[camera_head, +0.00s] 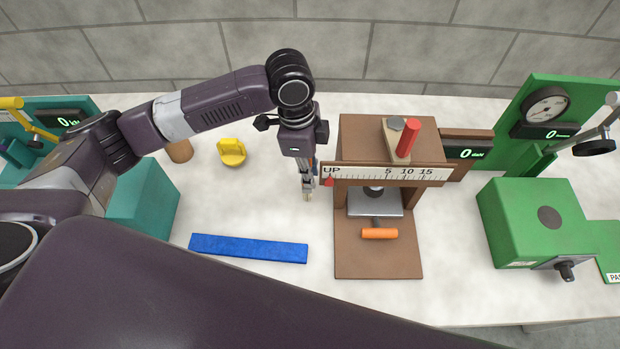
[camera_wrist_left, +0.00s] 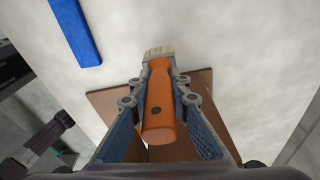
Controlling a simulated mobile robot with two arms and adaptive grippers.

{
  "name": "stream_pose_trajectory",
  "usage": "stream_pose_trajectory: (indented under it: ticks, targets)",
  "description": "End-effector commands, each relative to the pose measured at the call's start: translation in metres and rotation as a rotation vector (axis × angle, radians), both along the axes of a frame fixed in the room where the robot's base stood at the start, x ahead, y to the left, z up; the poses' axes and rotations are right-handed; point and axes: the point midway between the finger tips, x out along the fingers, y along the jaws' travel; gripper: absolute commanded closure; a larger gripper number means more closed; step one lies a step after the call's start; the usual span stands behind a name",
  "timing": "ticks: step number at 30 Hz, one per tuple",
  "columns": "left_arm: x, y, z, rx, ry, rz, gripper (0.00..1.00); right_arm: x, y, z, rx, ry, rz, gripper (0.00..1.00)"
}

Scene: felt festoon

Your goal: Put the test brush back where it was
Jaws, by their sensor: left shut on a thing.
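My left gripper (camera_head: 307,185) is over the bench just left of the brown scale stand. In the left wrist view the gripper (camera_wrist_left: 160,95) is shut on the test brush (camera_wrist_left: 160,100), with its orange handle between the fingers and pale bristles beyond them. In the head view the brush is mostly hidden by the gripper; only a small pale tip shows below it. My right gripper is not in view.
A brown stand (camera_head: 345,255) with a scale and an orange-handled part (camera_head: 380,233) stands right of the gripper. A blue strip (camera_head: 248,248) lies front left, a yellow item (camera_head: 231,152) behind it. A green machine (camera_head: 530,225) stands at right. Bare bench surrounds the strip.

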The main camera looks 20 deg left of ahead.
Motion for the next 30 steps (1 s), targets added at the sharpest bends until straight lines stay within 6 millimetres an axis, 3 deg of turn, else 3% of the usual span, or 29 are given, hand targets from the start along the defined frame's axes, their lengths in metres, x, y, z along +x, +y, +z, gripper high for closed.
stream_pose_trajectory:
  ticks: [7,20,21,24,30]
  targets:
    - [-0.001,0.0,-0.035,0.001,0.003,0.0,1.0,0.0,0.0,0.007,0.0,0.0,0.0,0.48]
    - [-0.001,0.0,-0.042,0.001,0.001,0.0,1.0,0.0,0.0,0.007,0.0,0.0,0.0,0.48]
    - [0.0,0.0,-0.041,0.001,0.001,0.0,0.79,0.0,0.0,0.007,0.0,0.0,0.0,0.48]
    - [-0.001,0.0,-0.041,0.001,0.001,0.0,0.68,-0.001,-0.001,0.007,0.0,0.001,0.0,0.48]
    - [-0.001,0.0,-0.041,0.001,0.001,0.0,0.66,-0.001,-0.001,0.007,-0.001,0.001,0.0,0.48]
